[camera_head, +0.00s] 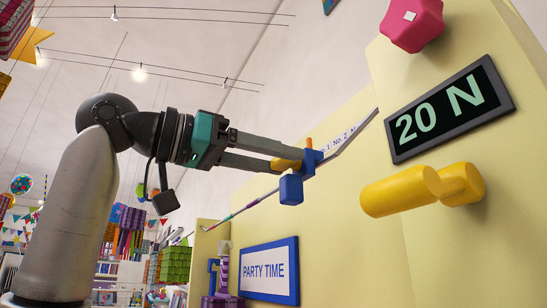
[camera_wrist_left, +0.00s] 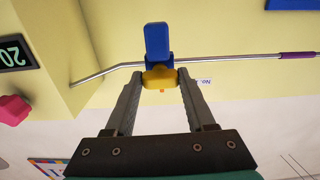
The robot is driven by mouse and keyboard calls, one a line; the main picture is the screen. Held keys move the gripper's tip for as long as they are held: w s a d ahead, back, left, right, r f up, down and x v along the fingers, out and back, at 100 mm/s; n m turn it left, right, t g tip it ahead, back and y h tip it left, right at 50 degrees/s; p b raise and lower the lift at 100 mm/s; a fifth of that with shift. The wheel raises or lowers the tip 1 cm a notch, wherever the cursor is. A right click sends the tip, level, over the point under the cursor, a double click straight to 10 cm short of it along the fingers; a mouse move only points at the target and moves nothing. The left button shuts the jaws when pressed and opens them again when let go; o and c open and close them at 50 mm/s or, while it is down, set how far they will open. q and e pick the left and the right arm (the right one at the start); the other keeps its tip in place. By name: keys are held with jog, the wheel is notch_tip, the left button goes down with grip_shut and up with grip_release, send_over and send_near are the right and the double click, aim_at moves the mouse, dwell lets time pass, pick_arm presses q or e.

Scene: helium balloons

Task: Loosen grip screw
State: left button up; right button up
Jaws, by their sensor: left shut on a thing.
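The grip screw is a yellow knob (camera_head: 286,164) on a blue clamp (camera_head: 291,189). The clamp sits on a thin metal rod that runs along the yellow wall. My left gripper (camera_head: 290,158) comes in from the left with its two grey fingers around the knob. In the left wrist view the knob (camera_wrist_left: 159,78) lies between the fingertips of the left gripper (camera_wrist_left: 158,76), which touch its sides. The blue clamp (camera_wrist_left: 157,42) stands beyond it. My right gripper is in neither view.
A "20 N" display (camera_head: 449,108), a yellow handle (camera_head: 405,191) and a pink knob (camera_head: 411,25) are on the wall to the right. A "PARTY TIME" sign (camera_head: 268,271) hangs below the rod. Shelves with colourful goods stand at the lower left.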

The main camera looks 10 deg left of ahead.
pick_arm(q)
grip_shut()
jog(key=shift+n, duration=2.2)
jog(key=o, duration=0.7)
grip_release()
jog(key=shift+s+a, duration=0.1)
jog(key=b+v, duration=0.3)
jog(key=v, duration=1.2)
jog(key=shift+b, duration=0.3)
jog(key=shift+r, duration=0.1)
